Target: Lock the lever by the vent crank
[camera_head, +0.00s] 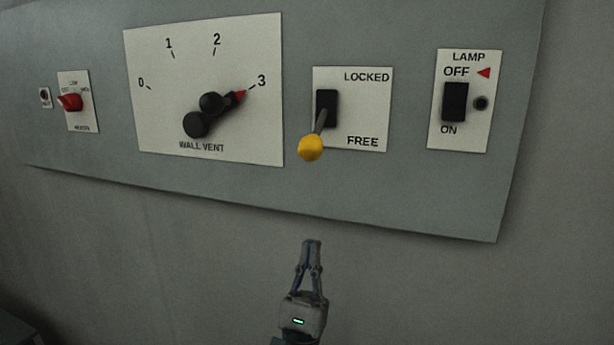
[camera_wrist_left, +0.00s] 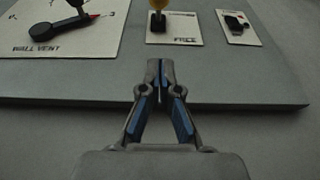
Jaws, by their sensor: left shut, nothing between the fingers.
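The lever with a yellow knob (camera_head: 310,148) sits on the plate marked LOCKED and FREE (camera_head: 362,118). It points down toward the FREE end. The black vent crank (camera_head: 203,118) is on the WALL VENT plate to its left, with its red pointer at 3. In the left wrist view the yellow knob (camera_wrist_left: 188,6) shows at the top edge, partly cut off, and the crank (camera_wrist_left: 65,25) is at upper left. My left gripper (camera_head: 312,243) is shut and empty, below the panel and the knob, apart from both. My right gripper is not in view.
A red rotary knob (camera_head: 71,102) is on a small plate at the far left. A black LAMP switch (camera_head: 455,102) is on a plate at the right. The panel's lower edge (camera_head: 400,224) lies above my gripper. The wall below is bare.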

